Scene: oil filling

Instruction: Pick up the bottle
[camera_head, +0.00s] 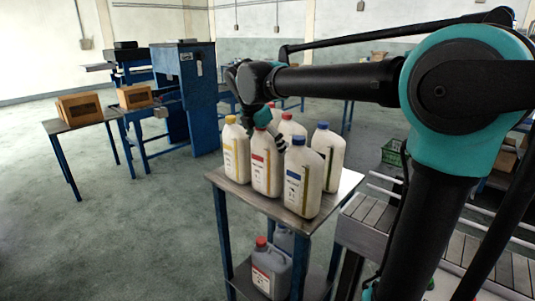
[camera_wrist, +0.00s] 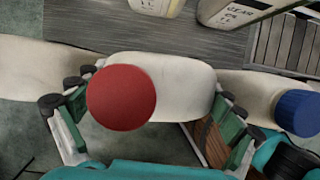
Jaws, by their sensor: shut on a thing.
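White jug-like bottles stand in a group on a small metal-topped table (camera_head: 336,188). The bottle with a red cap (camera_head: 266,165) is in the front row, between a yellow-capped bottle (camera_head: 236,155) and a blue-capped bottle (camera_head: 302,180). My gripper (camera_head: 264,125) reaches down over it from behind. In the wrist view, the red-capped bottle (camera_wrist: 180,85) lies between the two fingers of my gripper (camera_wrist: 155,95), which press on both its sides. The head view does not clearly show whether its base is off the table.
More bottles (camera_head: 328,150) stand close behind. A blue-capped neighbour (camera_wrist: 298,112) is close to the right finger in the wrist view. A roller conveyor (camera_head: 365,225) adjoins the table at right. A grey jug (camera_head: 271,268) sits on the lower shelf.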

